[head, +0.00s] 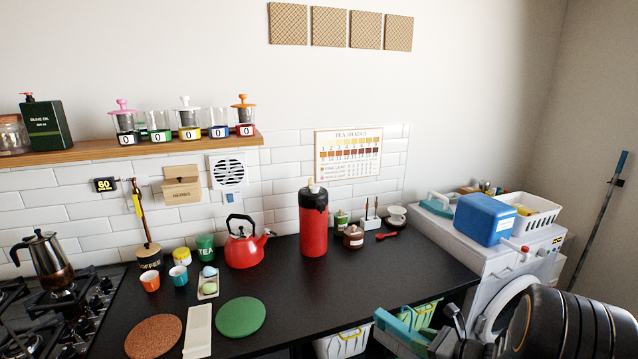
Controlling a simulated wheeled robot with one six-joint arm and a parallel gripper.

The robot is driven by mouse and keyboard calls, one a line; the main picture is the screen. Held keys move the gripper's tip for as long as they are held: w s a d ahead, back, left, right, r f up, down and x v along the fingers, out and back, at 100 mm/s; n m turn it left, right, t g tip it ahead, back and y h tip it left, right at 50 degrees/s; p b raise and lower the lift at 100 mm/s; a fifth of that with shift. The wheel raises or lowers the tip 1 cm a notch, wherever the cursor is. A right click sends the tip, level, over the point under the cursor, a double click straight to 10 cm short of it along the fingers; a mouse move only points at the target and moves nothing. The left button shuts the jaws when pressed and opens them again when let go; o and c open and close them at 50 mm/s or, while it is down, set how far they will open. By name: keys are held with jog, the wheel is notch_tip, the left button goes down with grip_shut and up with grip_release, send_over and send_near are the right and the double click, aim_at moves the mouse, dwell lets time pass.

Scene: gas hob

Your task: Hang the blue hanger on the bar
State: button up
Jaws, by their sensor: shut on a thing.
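My gripper (447,337) is at the lower right in the head view, in front of the counter's right end. It is shut on a teal-blue piece (390,325) that sticks out to its left and looks like part of the blue hanger. The rest of the hanger is hidden or cut off by the lower picture edge. No bar for hanging can be made out clearly; the space under the counter's right end is mostly hidden by my arm.
The black counter (385,265) ends to the left of a white washing machine (530,250). A blue box (485,219) and a white basket (530,222) stand on the machine. Green-and-white items (425,314) show below the counter. A red canister (313,225) stands on the counter.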

jog(key=a+f+n+g+y, duration=0.1)
jog(key=a+f, duration=0.3)
jog(key=a, duration=0.6)
jog(key=shift+n+g+y, duration=0.4)
jog(key=shift+n, duration=0.2)
